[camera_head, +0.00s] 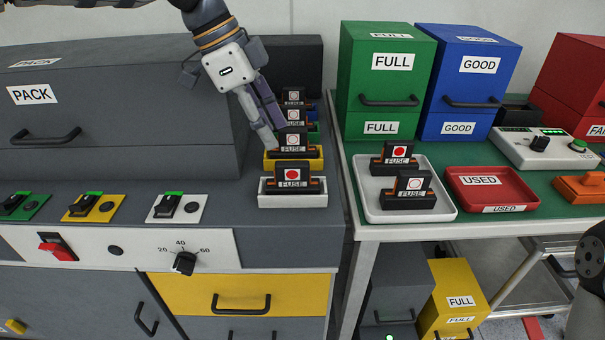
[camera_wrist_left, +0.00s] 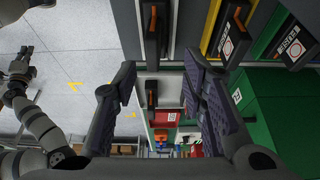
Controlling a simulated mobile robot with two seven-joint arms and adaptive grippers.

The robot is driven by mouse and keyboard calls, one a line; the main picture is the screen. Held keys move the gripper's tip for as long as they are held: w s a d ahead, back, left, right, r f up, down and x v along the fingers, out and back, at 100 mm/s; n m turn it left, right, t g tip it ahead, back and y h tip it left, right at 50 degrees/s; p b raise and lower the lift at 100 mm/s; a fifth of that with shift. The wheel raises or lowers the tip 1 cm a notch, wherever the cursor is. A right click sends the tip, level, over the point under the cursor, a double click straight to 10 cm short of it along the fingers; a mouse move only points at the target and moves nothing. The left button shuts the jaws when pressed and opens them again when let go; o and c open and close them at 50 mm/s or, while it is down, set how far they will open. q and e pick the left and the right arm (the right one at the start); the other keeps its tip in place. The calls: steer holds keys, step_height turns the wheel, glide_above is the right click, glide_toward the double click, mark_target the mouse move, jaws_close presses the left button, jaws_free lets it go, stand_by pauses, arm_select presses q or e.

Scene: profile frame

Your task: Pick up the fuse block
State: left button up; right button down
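Several dark fuse blocks with orange parts and FUSE labels stand in a row in the head view. The nearest fuse block (camera_head: 292,174) sits on a white base (camera_head: 293,200), with a red dot on its label. Behind it a fuse block (camera_head: 292,142) sits on a yellow base (camera_head: 312,163), and two more stand farther back. My left gripper (camera_head: 273,134) points down beside the yellow-based block, its fingers partly overlapping that block's left side. In the left wrist view the left gripper (camera_wrist_left: 160,88) is open with nothing held between its fingers.
Two fuse blocks (camera_head: 395,158) lie in a white tray (camera_head: 362,190) on the green table. A red USED tray (camera_head: 466,183) is beside it. Green (camera_head: 385,75) and blue (camera_head: 470,75) drawer boxes stand behind. A grey PACK box (camera_head: 110,100) is left of the row.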

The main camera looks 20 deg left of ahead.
mark_target(293, 165)
arm_select(q)
steer(key=x, duration=0.9)
steer(key=shift+s+d+r, duration=0.1)
steer(key=shift+d+r, duration=0.1)
steer(key=shift+d, duration=0.1)
jaws_close()
